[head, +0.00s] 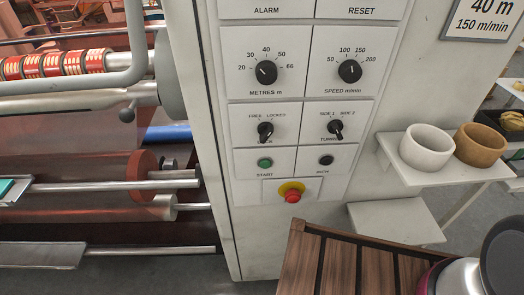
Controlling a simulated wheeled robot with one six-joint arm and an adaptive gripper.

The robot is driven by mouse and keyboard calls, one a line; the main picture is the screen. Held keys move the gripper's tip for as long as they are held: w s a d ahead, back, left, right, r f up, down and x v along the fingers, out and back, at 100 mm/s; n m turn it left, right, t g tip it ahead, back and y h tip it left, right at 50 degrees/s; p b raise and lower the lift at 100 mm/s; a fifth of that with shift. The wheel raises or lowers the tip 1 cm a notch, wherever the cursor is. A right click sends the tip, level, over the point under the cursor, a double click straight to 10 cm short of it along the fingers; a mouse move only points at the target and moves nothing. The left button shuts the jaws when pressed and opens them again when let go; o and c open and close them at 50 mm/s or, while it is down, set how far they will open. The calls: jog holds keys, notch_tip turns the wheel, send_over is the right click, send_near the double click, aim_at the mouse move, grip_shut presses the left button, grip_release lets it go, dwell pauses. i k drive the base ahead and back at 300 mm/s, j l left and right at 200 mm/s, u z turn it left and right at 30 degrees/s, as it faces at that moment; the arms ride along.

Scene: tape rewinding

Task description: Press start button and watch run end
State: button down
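The control panel (241,112) stands upright in the middle of the head view. The green START button (265,162) is on its lower left, unobstructed, and nothing touches it. The black INCH button (326,160) is to its right, and a red emergency stop (292,196) on a yellow ring sits below. The METRES knob (265,72) and SPEED knob (349,71) are higher up; their exact settings are hard to read. The sign (482,18) reads 40 m, 150 m/min. The rewinder's rollers (75,102) are at the left; one still frame does not show whether they turn. My gripper is not in view.
A dark wooden slatted surface (336,262) stands low in front of the panel. A white shelf (392,157) at the right carries a white ring (427,147) and a brown ring (480,145). A lower white shelf (395,221) is empty.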

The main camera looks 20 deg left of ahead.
aim_at(264, 163)
jog(key=k+j+z, duration=0.2)
jog(key=j+z, duration=0.2)
jog(key=j, duration=0.15)
jog(key=k+j+z, duration=0.25)
jog(key=j+z, duration=0.15)
jog(key=k+j+z, duration=0.8)
jog(key=i+j, duration=0.05)
